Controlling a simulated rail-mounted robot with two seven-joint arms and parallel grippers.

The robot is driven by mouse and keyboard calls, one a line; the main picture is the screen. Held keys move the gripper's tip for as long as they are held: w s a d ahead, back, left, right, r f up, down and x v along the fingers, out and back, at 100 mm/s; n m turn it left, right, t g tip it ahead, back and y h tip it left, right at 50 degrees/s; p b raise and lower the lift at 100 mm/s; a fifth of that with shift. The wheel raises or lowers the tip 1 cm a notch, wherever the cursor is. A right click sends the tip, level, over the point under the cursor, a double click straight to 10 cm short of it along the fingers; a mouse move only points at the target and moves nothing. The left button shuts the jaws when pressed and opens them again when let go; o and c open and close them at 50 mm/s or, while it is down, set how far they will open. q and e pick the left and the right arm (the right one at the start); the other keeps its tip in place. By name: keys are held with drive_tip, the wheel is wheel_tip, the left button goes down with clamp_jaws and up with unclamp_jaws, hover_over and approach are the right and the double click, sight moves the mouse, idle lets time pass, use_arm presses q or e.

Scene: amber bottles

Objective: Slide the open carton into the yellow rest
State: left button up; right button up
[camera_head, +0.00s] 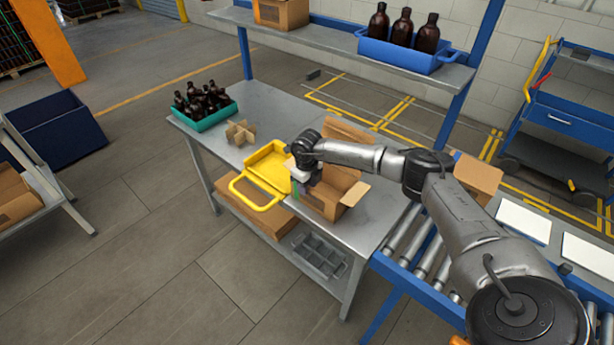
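The open carton (345,190) stands on the grey metal table with its flaps spread. The yellow rest (268,168) lies on the table just left of the carton, with a yellow loop handle (254,194) at its front edge. The carton is beside the rest, close to its right side. My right gripper (303,186) points down at the carton's left side, and my wrist covers part of the carton and the rest's right edge. Its fingers are small and partly hidden, so I cannot tell whether they grip the wall. My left gripper is out of view.
A teal tray (217,117) of amber bottles and a cardboard divider (240,132) stand at the table's left. A blue tray (408,56) with three bottles sits on the shelf above. A roller conveyor (425,250) adjoins the right. Bare table (378,212) shows right of the carton.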

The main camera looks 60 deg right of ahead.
drive_tip(key=shift+f, duration=1)
drive_tip(key=shift+c, duration=0.2)
clamp_jaws()
